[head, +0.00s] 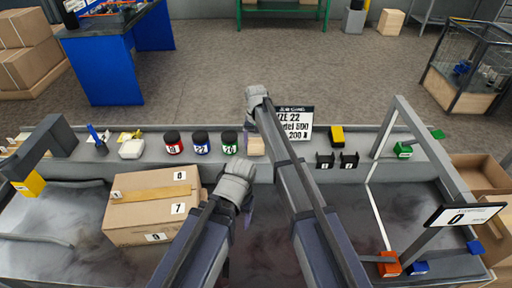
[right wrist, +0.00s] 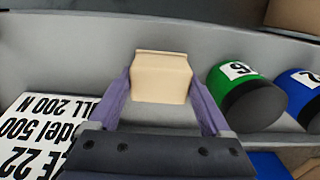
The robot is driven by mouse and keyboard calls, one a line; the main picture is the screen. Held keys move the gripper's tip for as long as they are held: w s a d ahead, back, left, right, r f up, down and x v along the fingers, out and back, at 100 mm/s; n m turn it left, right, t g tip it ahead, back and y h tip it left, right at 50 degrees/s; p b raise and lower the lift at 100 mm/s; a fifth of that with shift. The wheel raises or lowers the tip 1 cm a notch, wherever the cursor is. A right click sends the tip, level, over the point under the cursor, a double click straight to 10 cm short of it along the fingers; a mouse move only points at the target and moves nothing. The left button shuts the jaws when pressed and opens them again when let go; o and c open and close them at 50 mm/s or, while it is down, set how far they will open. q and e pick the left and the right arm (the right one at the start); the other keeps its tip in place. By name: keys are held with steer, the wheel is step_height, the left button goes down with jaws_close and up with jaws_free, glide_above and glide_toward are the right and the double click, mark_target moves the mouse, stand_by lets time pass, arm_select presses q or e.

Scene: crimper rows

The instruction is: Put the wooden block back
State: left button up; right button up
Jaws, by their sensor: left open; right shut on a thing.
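The wooden block (head: 256,146) is a small pale block at the back ledge (head: 300,172), just right of the green-labelled jar (head: 230,142) in the head view. In the right wrist view the block (right wrist: 162,77) is between the purple fingers of my right gripper (right wrist: 163,95), which is shut on it. I cannot tell whether the block rests on the ledge or is slightly above it. In the head view my right arm partly hides that spot. My left gripper (head: 246,203) is open and empty, lower down, right of the cardboard box (head: 150,215).
Red (head: 174,143) and blue (head: 202,142) labelled jars stand left of the green one. A printed sign (head: 294,122) stands close behind my right arm. Black holders (head: 325,160) and a yellow piece (head: 336,135) are to the right. A grey frame (head: 430,150) rises at right.

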mark_target(256, 141)
steer(key=shift+f, duration=0.15)
steer(key=o, duration=1)
step_height(256, 141, up, 12)
steer(key=p, duration=1.2)
steer(key=shift+r, duration=0.25)
steer(key=shift+f, duration=0.15)
step_height(256, 141, down, 12)
steer(key=b, duration=1.2)
